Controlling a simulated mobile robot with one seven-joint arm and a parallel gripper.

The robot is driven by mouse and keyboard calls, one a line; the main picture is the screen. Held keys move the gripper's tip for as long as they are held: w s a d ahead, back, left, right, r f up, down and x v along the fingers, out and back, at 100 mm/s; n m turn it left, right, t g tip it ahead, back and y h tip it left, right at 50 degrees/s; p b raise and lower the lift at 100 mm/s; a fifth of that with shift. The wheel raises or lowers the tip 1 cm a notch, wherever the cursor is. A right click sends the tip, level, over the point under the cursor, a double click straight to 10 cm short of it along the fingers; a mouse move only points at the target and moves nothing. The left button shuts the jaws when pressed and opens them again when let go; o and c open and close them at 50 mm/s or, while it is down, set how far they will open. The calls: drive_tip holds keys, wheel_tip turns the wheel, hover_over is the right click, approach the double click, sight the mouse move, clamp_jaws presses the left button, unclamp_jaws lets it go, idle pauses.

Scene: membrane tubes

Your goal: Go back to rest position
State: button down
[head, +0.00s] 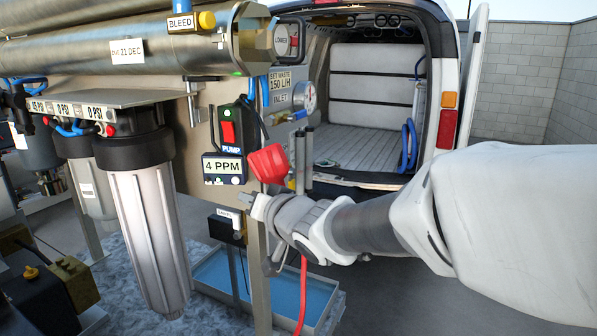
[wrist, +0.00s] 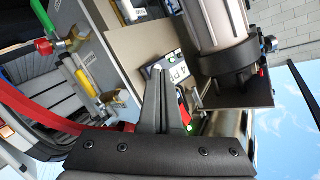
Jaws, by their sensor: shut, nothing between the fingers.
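My gripper (head: 252,204) reaches in from the right, at the edge of the panel just below a red handle-like part (head: 268,163). In the wrist view the fingers of my gripper (wrist: 157,72) are together and empty, pointing toward the panel. The pump box (head: 234,130) with a red switch and the "4 PPM" display (head: 223,169) are up and left of the gripper. I cannot tell whether the fingertips touch the panel.
Filter housings (head: 150,220) hang at the left under metal tubes (head: 130,52). A red hose (head: 302,290) hangs below my gripper. A blue tray (head: 318,296) lies low. An open van (head: 375,110) stands behind. A pressure gauge (head: 304,97) is on the panel.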

drive_tip(key=s+d+f+m+g+h, duration=0.15)
drive_tip(key=s+d+h, duration=0.35)
drive_tip(key=d, duration=0.6)
drive_tip(key=s+d+f+m+h, duration=0.15)
drive_tip(key=s+d+h, duration=0.25)
drive_tip(key=d, duration=0.6)
drive_tip(key=s+d+f+n+g, duration=0.1)
drive_tip(key=s+d+f+g, duration=0.1)
drive_tip(key=s, duration=0.6)
drive_tip(key=s+d+f+g+b, duration=0.1)
drive_tip(key=s+d+f+g, duration=0.2)
drive_tip(key=s+f, duration=0.2)
drive_tip(key=s, duration=0.3)
drive_tip(key=shift+s+d+n, duration=0.15)
drive_tip(key=shift+d+n, duration=0.1)
drive_tip(key=shift+n, duration=0.15)
